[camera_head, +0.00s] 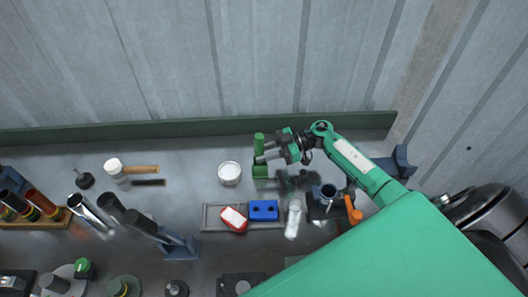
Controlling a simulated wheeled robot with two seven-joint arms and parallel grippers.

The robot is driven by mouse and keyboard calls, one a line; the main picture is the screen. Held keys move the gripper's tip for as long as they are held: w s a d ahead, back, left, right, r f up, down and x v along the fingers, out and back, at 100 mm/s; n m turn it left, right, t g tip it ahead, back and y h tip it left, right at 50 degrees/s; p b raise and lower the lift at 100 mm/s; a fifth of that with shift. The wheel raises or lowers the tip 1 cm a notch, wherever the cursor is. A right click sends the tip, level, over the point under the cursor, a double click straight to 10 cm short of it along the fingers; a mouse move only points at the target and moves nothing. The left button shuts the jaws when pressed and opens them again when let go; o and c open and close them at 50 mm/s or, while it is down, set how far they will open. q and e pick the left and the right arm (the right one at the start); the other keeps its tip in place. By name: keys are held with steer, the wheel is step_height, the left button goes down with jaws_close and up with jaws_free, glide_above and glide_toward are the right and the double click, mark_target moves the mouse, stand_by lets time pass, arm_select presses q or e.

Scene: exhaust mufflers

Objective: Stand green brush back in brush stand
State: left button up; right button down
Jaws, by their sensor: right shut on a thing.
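A green upright handle, which I take as the green brush (259,139), stands at the middle of the bench in the head view. A green block-like stand (260,172) is directly below it. My right gripper (262,148) reaches in from the right with its fingers level and is shut on the green brush. The brush looks upright. From this steep view I cannot tell whether its lower end is inside the stand or just above it. My left gripper is not in view.
A white round tub (229,173) stands close left of the stand. A grey tray (210,217) with a red-and-white brush (234,218) and a blue block (263,210) lies in front. A white bottle (294,218) stands right of it. A mallet (128,170) lies left.

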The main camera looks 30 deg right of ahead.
stand_by(0.3)
steer(key=c, duration=1.1)
jaws_free()
steer(key=shift+s+d, duration=0.1)
steer(key=shift+d, duration=0.4)
steer(key=b+v, duration=0.3)
steer(key=v, duration=0.8)
